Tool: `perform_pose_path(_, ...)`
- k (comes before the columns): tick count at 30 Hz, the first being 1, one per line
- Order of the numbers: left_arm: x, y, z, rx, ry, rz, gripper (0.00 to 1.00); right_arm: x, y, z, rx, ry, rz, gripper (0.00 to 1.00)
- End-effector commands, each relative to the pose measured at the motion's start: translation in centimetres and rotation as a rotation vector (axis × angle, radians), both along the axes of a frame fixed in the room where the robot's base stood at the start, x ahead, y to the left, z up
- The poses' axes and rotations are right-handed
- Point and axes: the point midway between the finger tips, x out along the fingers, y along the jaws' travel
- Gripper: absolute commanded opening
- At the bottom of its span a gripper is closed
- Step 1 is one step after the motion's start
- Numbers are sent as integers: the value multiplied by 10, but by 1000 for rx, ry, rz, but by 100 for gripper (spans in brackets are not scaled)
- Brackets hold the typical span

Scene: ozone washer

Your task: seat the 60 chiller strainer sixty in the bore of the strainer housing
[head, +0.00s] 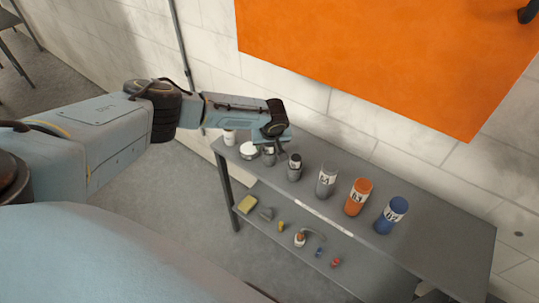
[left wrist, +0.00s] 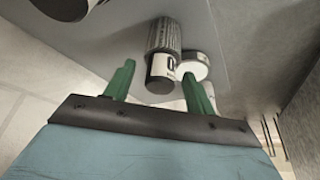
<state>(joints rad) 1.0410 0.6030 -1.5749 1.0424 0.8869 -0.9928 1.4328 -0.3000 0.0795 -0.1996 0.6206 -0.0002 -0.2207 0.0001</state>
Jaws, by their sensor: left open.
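My left gripper (head: 279,141) is above the back left part of the shelf top, fingers pointing down. In the left wrist view its two green fingers (left wrist: 158,70) are spread and empty. A ribbed dark grey cylinder (left wrist: 164,38) with a black end and a white label shows between and beyond them; I cannot see contact. It seems to be the small grey cylinder (head: 269,157) partly under the gripper in the head view. A similar dark-topped cylinder (head: 294,168) stands to its right. The labels are too small to tell which is strainer 60. I cannot identify the housing bore.
A white round piece (head: 249,151) and a white cup (head: 229,137) stand left. Grey (head: 327,180), orange (head: 358,197) and blue (head: 391,215) cylinders stand right on the shelf top (head: 450,228).

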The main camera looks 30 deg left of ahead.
Motion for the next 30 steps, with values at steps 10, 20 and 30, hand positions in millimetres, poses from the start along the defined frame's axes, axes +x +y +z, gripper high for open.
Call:
perform_pose_path(10, 0, 0, 0, 1, 1, 0, 16, 0, 0, 0, 0, 0, 0, 55)
perform_pose_path(20, 0, 0, 0, 0, 1, 0, 0, 0, 0, 0, 0, -1, 0, 55)
perform_pose_path(30, 0, 0, 41, -3, -2, 1, 0, 0, 0, 10, 0, 0, 0, 55)
